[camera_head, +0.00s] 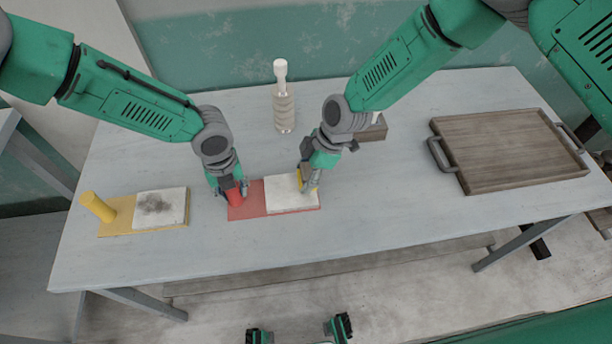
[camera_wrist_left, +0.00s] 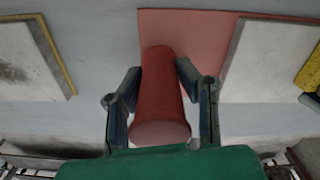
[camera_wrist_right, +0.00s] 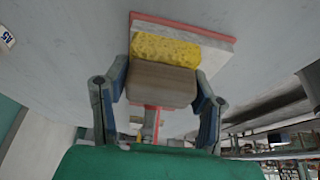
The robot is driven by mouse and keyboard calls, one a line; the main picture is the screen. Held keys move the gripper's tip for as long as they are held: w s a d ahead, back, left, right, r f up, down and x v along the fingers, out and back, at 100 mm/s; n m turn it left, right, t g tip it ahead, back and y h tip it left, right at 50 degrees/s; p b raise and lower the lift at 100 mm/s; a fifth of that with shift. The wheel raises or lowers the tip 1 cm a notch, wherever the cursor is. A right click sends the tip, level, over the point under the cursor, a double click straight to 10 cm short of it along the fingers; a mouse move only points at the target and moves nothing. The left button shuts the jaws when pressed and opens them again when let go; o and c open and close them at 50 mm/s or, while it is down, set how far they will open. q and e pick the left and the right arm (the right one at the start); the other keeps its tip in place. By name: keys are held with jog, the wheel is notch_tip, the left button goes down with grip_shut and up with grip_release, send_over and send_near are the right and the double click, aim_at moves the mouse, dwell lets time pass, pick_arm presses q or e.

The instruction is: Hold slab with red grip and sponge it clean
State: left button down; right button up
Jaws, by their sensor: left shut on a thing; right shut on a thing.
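A red board (camera_head: 244,211) lies on the table with a white slab (camera_head: 286,195) on its right part. The red grip (camera_head: 235,197) stands on its left part. My left gripper (camera_head: 229,191) is shut on the red grip (camera_wrist_left: 162,95), which fills its fingers in the left wrist view. My right gripper (camera_head: 309,183) is shut on a sponge with a brown block back (camera_wrist_right: 162,84) and a yellow face (camera_wrist_right: 165,50). The sponge is over the right end of the white slab; contact is hard to tell. The slab's visible top looks clean.
A yellow board (camera_head: 118,228) with a yellow grip (camera_head: 98,207) and a dark-stained slab (camera_head: 160,206) lies at the left. A ribbed bottle (camera_head: 283,105) stands at the back. A brown block (camera_head: 375,129) is behind my right gripper. A wooden tray (camera_head: 505,150) occupies the right.

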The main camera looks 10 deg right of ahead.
aim_at(302, 195)
jog(key=s, duration=0.3)
jog(key=shift+s, duration=0.25)
notch_tip(302, 195, up, 8)
dwell(0.4)
jog(key=shift+r, duration=0.1)
pick_arm(q)
jog(key=c, duration=1.1)
grip_release()
notch_tip(302, 195, up, 12)
jog(key=shift+f, duration=0.1)
